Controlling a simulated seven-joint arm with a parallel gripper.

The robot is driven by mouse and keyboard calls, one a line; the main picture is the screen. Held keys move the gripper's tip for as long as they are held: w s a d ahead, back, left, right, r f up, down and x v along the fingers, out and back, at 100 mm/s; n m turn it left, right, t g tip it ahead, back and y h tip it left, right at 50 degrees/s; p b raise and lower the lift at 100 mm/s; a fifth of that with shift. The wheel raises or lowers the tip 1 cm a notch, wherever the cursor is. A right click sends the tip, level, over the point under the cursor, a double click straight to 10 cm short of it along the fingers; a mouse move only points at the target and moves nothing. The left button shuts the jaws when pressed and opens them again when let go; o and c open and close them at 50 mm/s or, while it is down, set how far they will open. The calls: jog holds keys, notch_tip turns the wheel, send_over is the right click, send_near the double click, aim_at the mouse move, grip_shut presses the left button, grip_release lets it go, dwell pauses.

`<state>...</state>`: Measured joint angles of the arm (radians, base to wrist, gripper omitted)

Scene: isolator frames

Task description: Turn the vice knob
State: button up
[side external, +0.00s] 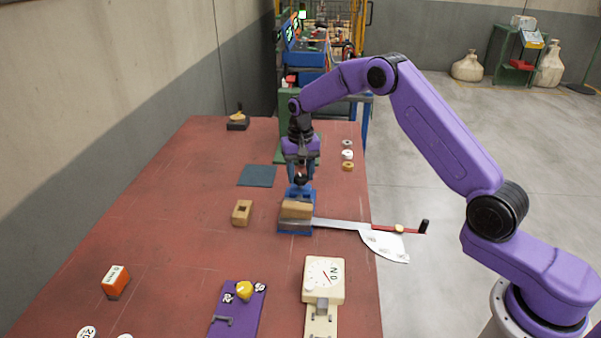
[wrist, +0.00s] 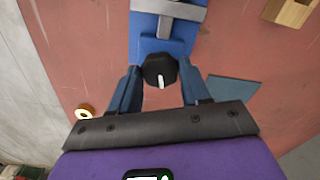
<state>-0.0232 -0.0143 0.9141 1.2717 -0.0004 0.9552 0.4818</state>
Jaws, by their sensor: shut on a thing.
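The blue vice (side external: 283,228) stands on the red bench and holds a wooden block (side external: 297,209). In the wrist view the blue vice body (wrist: 147,46) is at the top, with a grey bar across it. The vice knob (wrist: 159,69) is black and faceted with a white mark pointing down in the picture. My gripper (wrist: 160,75) has one blue finger on each side of the knob and is shut on it. In the side view my gripper (side external: 300,172) points down at the back end of the vice, and hides most of the knob.
A long lever with a red handle (side external: 388,228) and white scale sticks out right of the vice. A holed wooden block (side external: 242,213) and a dark teal plate (side external: 257,176) lie left. A dial box (side external: 324,272) stands in front. Small rings (side external: 348,166) lie behind right.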

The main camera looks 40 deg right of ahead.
aim_at(301, 177)
dwell(0.8)
jog(key=o, duration=1)
jog(key=shift+o, duration=0.2)
notch_tip(301, 177, up, 17)
jog(key=shift+r, duration=0.2)
